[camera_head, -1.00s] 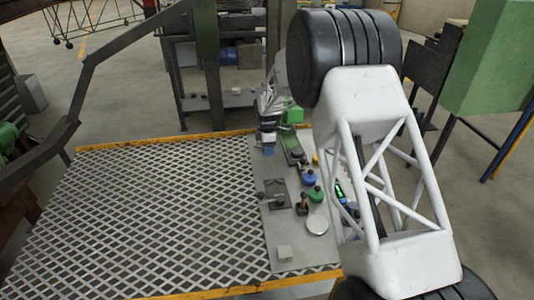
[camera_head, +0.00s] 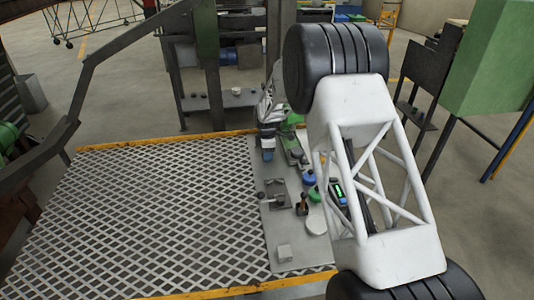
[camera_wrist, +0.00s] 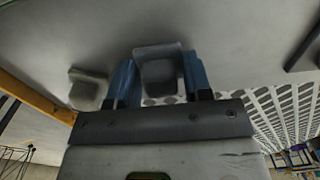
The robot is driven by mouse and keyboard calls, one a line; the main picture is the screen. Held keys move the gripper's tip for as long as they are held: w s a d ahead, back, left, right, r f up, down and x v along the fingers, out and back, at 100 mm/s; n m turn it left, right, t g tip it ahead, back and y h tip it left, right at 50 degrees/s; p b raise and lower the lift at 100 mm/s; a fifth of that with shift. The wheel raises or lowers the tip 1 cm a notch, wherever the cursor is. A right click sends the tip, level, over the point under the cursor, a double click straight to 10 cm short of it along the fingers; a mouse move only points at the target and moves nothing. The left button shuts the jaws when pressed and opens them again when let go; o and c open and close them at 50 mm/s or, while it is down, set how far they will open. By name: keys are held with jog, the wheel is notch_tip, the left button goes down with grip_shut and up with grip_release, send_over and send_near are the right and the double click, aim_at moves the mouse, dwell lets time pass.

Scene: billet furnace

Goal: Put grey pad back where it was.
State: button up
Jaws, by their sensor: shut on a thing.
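In the wrist view my gripper (camera_wrist: 160,62) has two blue fingers, one on each side of a grey block-like piece with a darker, hollow-looking face, which I take as the grey pad (camera_wrist: 158,75). The gripper is shut on it. In the head view my gripper (camera_head: 267,150) is small and partly hidden, over the far left part of the grey board (camera_head: 270,232). The pad cannot be made out there. A second light grey block (camera_wrist: 88,88) shows left of the fingers in the wrist view.
My arm hides the board's right side. Open grating (camera_head: 150,220) lies to the left.

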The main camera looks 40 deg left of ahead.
jog(key=shift+f, duration=0.1)
jog(key=o, duration=1)
jog(key=shift+c, duration=0.2)
notch_tip(320, 180, up, 12)
dwell(0.3)
dwell(0.5)
jog(key=shift+r, duration=0.2)
